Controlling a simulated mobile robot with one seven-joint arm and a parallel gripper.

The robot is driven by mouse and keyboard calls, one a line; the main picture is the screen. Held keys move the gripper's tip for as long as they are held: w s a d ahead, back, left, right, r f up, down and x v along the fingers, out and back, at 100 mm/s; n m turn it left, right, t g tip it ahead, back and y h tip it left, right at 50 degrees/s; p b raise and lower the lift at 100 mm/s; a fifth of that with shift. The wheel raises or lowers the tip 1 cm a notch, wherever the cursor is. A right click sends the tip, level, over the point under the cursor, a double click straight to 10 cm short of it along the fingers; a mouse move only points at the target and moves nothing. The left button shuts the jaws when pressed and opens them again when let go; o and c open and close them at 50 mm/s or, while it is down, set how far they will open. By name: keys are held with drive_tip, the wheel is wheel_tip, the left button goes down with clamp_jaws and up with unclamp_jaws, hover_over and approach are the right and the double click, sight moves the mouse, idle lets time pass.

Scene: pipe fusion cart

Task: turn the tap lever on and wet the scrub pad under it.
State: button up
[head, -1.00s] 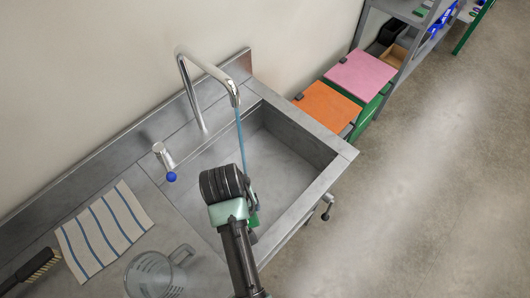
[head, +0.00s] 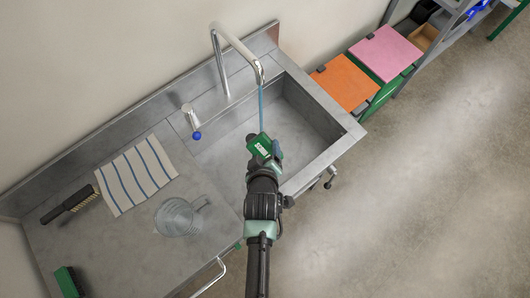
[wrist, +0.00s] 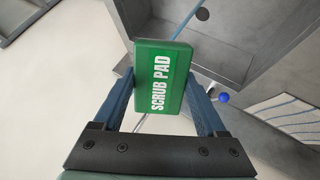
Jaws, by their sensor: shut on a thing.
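The scrub pad (head: 261,147) is a green block with white lettering, held over the sink (head: 322,107). My gripper (wrist: 164,82) is shut on it, with one blue finger on each side in the wrist view. The chrome tap (head: 238,45) arches over the sink, and a thin blue stream of water (head: 262,105) falls from its spout. The stream meets the pad's far edge in both views; I cannot tell whether it lands on the pad or passes behind. The tap lever (head: 190,113), with its blue knob (head: 196,135), stands left of the spout.
A striped cloth (head: 138,176), a brush (head: 69,204), a clear jug (head: 178,217) and a green-topped block (head: 66,282) lie on the left counter. Orange (head: 345,82) and pink (head: 384,53) lids stand right of the sink. The floor at right is clear.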

drive_tip(key=w+d+f+b, duration=0.1)
drive_tip(key=w+f+b, duration=0.1)
drive_tip(key=w+b, duration=0.7)
drive_tip(key=shift+w+f, duration=0.3)
drive_tip(key=shift+w, duration=1.7)
drive_tip(key=shift+d, duration=0.1)
drive_tip(key=shift+s+a+p, duration=0.2)
drive_tip(key=shift+s+p, duration=1.05)
drive_tip(key=shift+s, duration=0.75)
drive_tip(key=shift+s+a+p, duration=0.15)
drive_tip(key=shift+s+p, duration=1.1)
drive_tip(key=shift+s, duration=0.75)
drive_tip(key=shift+r, duration=0.1)
